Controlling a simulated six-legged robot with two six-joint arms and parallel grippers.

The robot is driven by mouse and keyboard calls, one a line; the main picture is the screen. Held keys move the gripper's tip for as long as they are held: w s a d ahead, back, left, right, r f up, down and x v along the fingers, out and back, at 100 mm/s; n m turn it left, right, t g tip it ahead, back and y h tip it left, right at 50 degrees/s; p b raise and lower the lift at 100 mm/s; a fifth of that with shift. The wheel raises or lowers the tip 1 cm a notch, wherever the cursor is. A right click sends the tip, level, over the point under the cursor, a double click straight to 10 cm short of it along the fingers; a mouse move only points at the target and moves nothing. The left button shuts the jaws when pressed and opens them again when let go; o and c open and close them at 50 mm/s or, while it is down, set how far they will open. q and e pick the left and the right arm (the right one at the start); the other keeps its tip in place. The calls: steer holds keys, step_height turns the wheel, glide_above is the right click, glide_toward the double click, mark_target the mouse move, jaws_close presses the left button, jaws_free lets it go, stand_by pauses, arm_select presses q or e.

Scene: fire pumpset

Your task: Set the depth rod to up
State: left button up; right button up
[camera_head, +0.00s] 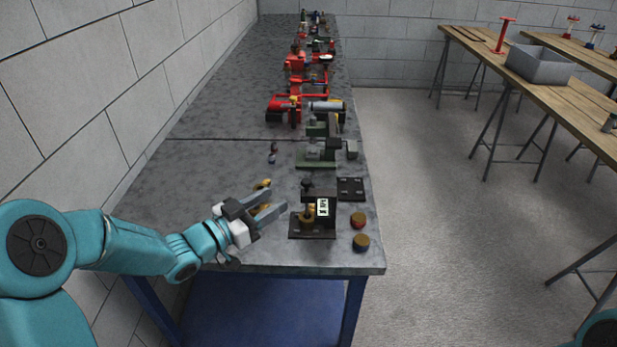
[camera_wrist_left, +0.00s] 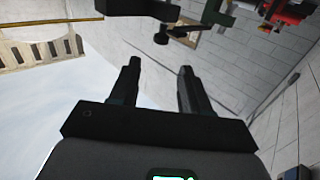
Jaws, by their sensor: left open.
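A small dark fixture (camera_head: 325,228) with a flat base, an upright post and a white marked plate (camera_head: 323,207) stands near the table's front end. A dark knob (camera_head: 307,184) tops its left side, above a brass-coloured part (camera_head: 308,214). I cannot tell for sure which part is the depth rod. My left gripper (camera_head: 278,198) is open and empty, just left of the fixture and apart from it. In the left wrist view the open fingers (camera_wrist_left: 160,66) point toward a dark bracket (camera_wrist_left: 138,8) with a round black knob (camera_wrist_left: 161,38). My right gripper is out of view.
The grey table (camera_head: 210,150) runs along a block wall. Brass pieces lie behind my left gripper. Two round caps (camera_head: 360,242) and a black plate (camera_head: 350,189) lie right of the fixture. A green machine (camera_head: 318,155) and red equipment (camera_head: 293,108) stand farther back.

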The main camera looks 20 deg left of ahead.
mark_target(304, 183)
arm_select(q)
steer(key=p+x, duration=0.2)
steer(key=x, duration=0.8)
steer(key=shift+w, duration=0.1)
steer(key=shift+w+d+f, duration=0.15)
steer(key=shift+w+d, duration=0.1)
steer(key=shift+w, duration=0.25)
steer(key=shift+s, duration=0.1)
steer(key=shift+c, duration=0.3)
